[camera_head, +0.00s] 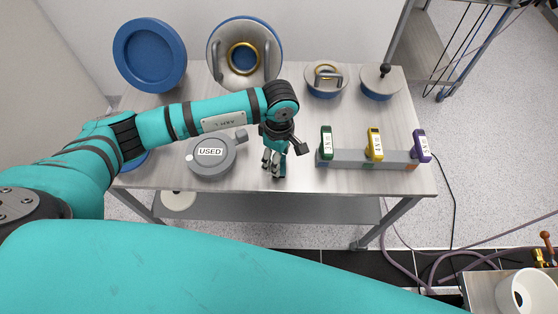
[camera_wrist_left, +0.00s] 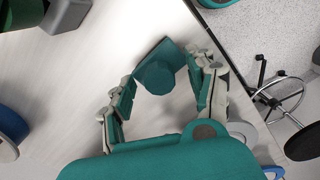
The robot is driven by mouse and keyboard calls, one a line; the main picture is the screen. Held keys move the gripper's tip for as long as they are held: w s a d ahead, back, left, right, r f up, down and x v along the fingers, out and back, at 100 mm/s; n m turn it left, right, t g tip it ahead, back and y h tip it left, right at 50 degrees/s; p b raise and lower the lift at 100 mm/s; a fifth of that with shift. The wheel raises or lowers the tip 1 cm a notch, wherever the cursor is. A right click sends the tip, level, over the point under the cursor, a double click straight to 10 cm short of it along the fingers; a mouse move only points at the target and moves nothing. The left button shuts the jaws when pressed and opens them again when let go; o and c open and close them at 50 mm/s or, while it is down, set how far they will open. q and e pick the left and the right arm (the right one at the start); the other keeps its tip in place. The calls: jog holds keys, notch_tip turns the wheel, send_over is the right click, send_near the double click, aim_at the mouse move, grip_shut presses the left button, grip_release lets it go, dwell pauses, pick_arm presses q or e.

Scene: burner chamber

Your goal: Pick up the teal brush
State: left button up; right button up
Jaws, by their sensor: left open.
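The teal brush (camera_wrist_left: 158,72) shows in the left wrist view on the light table top, with a flat angular part and a rounded part. My left gripper (camera_wrist_left: 165,78) is open, with one finger on each side of the brush; I cannot tell whether either finger touches it. In the head view my left gripper (camera_head: 273,164) points down near the table's front edge, between the grey USED container and the rack. There the brush is hard to tell apart from the teal gripper parts. My right gripper is not in view.
The grey USED container (camera_head: 205,165) stands left of the gripper. A grey rack (camera_head: 345,155) with green, yellow and purple handles stands right. Behind are a blue disc (camera_head: 150,55), a large round vessel (camera_head: 226,58) and two lidded pots. The table's front edge (camera_head: 330,192) is close.

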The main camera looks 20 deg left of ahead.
pick_arm(q)
jog(key=shift+c, duration=0.4)
grip_shut()
jog(key=shift+r+b, duration=0.4)
jog(key=shift+r, duration=0.1)
notch_tip(320, 180, up, 2)
jog(key=shift+w+r+b, duration=0.1)
jog(key=shift+b, duration=0.45)
jog(key=s+r+b, duration=0.1)
jog(key=s+b, duration=0.3)
jog(key=s, duration=1.2)
jog(key=shift+s+d+r, duration=0.15)
jog(key=shift+d+r, duration=0.05)
jog(key=shift+r, duration=0.2)
